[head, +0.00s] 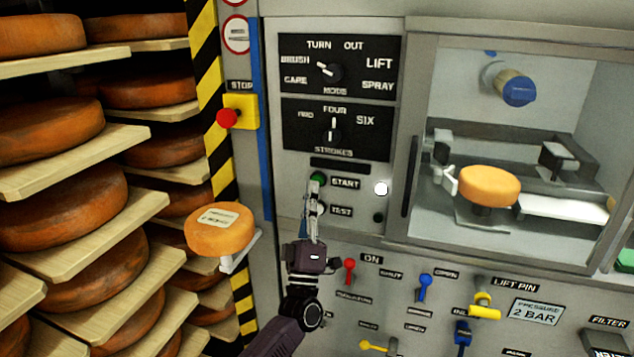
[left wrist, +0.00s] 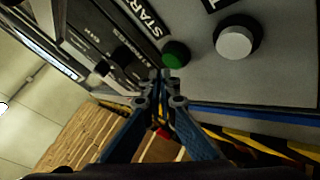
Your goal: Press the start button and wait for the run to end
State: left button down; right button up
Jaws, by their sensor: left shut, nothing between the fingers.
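The green start button (head: 318,180) sits on the grey panel beside the START label. It also shows in the left wrist view (left wrist: 175,54), just beyond my fingertips. My left gripper (head: 315,188) is shut and empty, its fingertips at or very near the green button; I cannot tell whether they touch it. In the left wrist view the closed fingertips (left wrist: 163,78) lie just below the button. A white button (head: 318,208) by the TEST label is partly hidden by my fingers. A round lamp (head: 381,188) right of START looks white. My right gripper is not in view.
A mode dial (head: 328,70) and a strokes dial (head: 333,135) are above. A red stop button (head: 227,118) is on the left. A windowed chamber (head: 489,187) holds a cheese wheel. Coloured valves line the lower panel. Shelves of cheese wheels (head: 60,205) fill the left.

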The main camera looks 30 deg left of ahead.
pick_arm(q)
jog(key=shift+w+a+b, duration=0.1)
jog(key=shift+w+b, duration=0.25)
jog(key=shift+w, duration=0.1)
